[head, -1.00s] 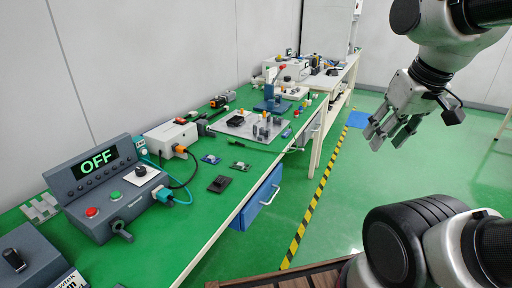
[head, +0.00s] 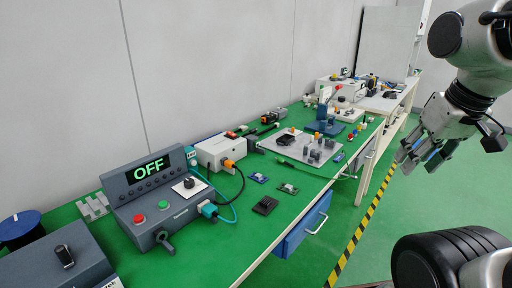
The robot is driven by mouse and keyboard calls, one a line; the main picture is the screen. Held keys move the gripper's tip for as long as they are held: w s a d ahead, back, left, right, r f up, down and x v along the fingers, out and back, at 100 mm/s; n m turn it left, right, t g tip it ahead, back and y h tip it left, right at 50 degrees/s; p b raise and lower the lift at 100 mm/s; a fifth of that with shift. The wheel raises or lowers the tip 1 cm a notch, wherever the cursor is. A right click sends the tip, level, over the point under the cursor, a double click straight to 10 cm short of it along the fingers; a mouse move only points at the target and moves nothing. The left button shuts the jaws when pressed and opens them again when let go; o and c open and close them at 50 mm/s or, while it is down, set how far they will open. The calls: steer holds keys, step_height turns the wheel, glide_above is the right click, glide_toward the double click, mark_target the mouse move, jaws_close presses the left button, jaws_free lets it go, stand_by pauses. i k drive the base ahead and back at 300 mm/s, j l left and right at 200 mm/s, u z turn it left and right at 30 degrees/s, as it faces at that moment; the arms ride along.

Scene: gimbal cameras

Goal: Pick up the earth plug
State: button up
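I cannot tell which item is the earth plug. Candidates are a teal plug (head: 208,209) at the right side of the grey box with the OFF display (head: 153,169), and an orange plug (head: 229,164) at the white box (head: 213,151). Cables run from both. Small colored pieces on the far bench are too small to identify. My gripper (head: 418,160) hangs at the right, over the floor beyond the bench edge, far from these plugs. Its fingers are apart and nothing shows between them.
The green bench (head: 250,226) runs along the wall. It also bears a grey plate with parts (head: 273,147), a dark flat block (head: 265,205), a blue press (head: 322,127) and a blue reel (head: 22,228). A blue drawer (head: 303,226) is below.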

mark_target(282, 161)
steer(key=i+l+u, duration=0.1)
steer(key=u, duration=0.4)
steer(key=l+u, duration=0.3)
steer(key=u, duration=0.2)
steer(key=i+l+u, duration=0.25)
steer(key=l, duration=0.65)
steer(key=l+u, duration=0.25)
steer(key=l, duration=1.2)
